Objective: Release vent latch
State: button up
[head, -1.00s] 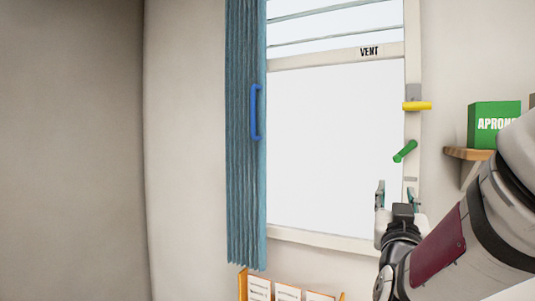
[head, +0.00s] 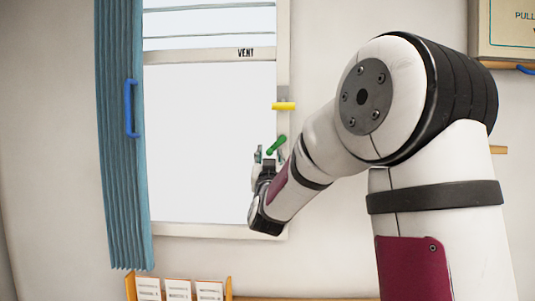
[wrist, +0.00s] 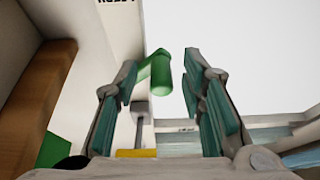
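The window's right frame carries a yellow handle (head: 284,106) and, below it, a green lever (head: 276,146). I cannot tell from labels which one is the vent latch; the word VENT (head: 246,52) is on the window's upper crossbar. My gripper (head: 269,156) is open at the green lever, just below its tilted grip. In the wrist view my open fingers (wrist: 162,80) stand either side of the green grip (wrist: 161,76), which is nearer the left finger. No closed grasp shows. The yellow handle (wrist: 135,153) shows at the bottom of the wrist view, partly hidden by my gripper.
A blue curtain (head: 120,190) with a blue handle (head: 131,108) hangs left of the window. An orange rack of cards (head: 180,288) is below. A box marked PULL (head: 500,32) is at upper right. A wooden shelf (wrist: 45,105) is close by in the wrist view.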

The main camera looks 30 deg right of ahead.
jog(key=shift+w+d+r, duration=0.15)
jog(key=shift+w, duration=0.15)
jog(key=shift+c, duration=0.2)
grip_shut()
jog(key=shift+w+a+r+m+g+h+b, duration=0.25)
jog(key=shift+m+b, duration=0.2)
jog(key=shift+m, duration=0.3)
jog(key=shift+w+a+r+m+g+h+b, duration=0.1)
jog(key=shift+m+g+h+b, duration=0.25)
jog(key=shift+m, duration=0.4)
jog(key=shift+r+m+b, duration=0.2)
jog(key=shift+m+b, duration=0.2)
jog(key=shift+m, duration=0.3)
jog(key=shift+s+r, duration=0.1)
jog(key=shift+o, duration=0.2)
grip_release()
